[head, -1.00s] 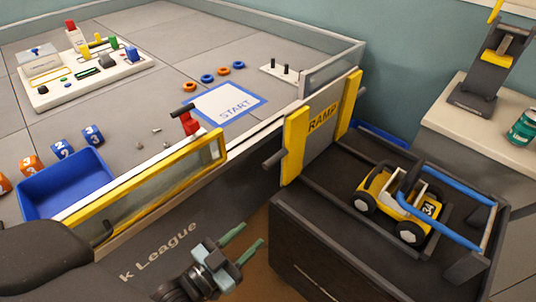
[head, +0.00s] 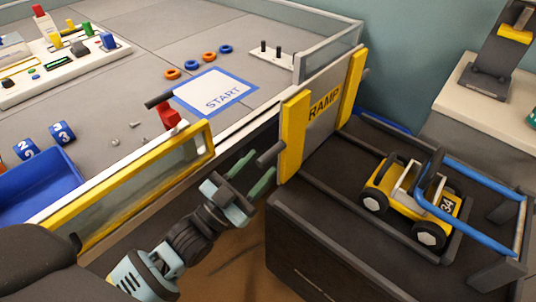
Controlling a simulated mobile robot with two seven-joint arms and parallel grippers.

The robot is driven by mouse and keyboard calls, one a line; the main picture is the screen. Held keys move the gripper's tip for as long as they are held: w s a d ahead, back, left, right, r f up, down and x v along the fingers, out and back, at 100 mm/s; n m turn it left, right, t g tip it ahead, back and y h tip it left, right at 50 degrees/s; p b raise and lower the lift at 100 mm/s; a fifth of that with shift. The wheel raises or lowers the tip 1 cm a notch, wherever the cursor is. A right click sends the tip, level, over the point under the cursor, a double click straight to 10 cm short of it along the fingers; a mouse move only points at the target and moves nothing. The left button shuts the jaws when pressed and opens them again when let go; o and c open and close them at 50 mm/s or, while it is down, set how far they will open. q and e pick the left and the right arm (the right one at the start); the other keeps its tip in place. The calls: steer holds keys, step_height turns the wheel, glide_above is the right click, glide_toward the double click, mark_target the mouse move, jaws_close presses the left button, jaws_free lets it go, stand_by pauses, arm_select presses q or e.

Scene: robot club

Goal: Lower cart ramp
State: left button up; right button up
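The ramp (head: 324,112) is a grey panel with yellow side strips and the word RAMP. It stands upright at the arena end of the dark cart (head: 330,228). A dark grey handle (head: 270,154) sticks out from its near lower left side. My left gripper (head: 254,174) is open, its two green fingers pointing up and right. In the picture the fingertips are just below and left of the handle; I cannot tell whether they touch it. My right gripper is not in view.
A yellow toy car (head: 413,200) numbered 34 sits on the cart behind a blue bar (head: 450,218). The START mat (head: 216,92) is clear.

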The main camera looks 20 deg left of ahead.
mark_target(268, 156)
arm_select(q)
steer(key=shift+x, duration=1.9)
steer(key=shift+c, duration=0.3)
jaws_close()
